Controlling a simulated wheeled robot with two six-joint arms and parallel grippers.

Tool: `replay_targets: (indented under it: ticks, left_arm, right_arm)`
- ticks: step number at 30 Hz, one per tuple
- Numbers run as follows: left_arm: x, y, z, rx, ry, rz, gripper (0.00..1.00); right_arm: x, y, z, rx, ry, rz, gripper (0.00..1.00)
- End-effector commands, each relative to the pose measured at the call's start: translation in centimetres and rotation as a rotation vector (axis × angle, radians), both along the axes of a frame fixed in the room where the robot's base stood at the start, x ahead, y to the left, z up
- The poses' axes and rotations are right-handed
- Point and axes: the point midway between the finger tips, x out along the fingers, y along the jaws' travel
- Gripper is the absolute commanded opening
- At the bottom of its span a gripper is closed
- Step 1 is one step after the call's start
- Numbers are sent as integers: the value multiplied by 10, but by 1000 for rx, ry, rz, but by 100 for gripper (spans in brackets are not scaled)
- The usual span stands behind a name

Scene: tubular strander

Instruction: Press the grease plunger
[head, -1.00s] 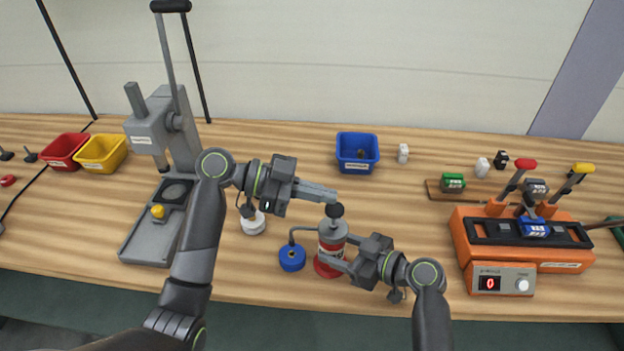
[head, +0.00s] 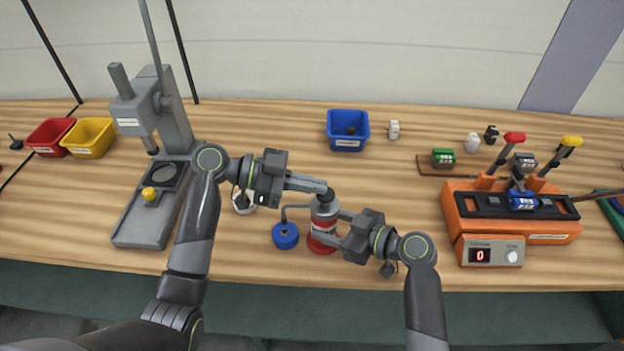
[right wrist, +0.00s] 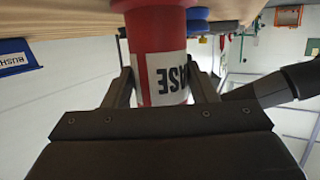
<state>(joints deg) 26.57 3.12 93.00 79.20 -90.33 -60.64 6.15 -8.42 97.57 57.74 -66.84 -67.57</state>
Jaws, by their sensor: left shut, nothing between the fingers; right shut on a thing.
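The grease pump (head: 324,226) stands upright on the table, a red and white can with a grey top, a labelled band and a red base. Its black plunger knob (head: 327,195) sits low, close over the grey top. My left gripper (head: 322,187) is shut and empty, its fingertips at the top of the knob and seemingly touching it. My right gripper (head: 340,228) is shut on the pump's body from the right. In the right wrist view the fingers flank the pump (right wrist: 163,60), whose label partly shows. The pump's spout reaches left over a round blue piece (head: 285,237).
A white round piece (head: 243,204) lies under my left wrist. A grey press (head: 140,232) stands left, by yellow (head: 90,140) and red bins (head: 48,138). A blue bin (head: 347,144) is behind. An orange fixture (head: 540,228) with levers stands right. The table front is clear.

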Motion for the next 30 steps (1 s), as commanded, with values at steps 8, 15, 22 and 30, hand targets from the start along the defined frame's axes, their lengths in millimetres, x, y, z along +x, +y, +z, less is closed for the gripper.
replay_targets:
  ticks: [8,15,22,30]
  left_arm:
    - [0,1,10,6,2,0,0]
    - [1,19,42,8,1,3,0]
    - [1,61,53,7,0,3,0]
    - [0,91,62,3,0,2,0]
  right_arm:
    - [0,1,0,2,0,2,27]
    - [0,1,0,2,0,2,27]
    - [0,1,0,2,0,2,27]
    - [0,0,0,1,0,1,27]
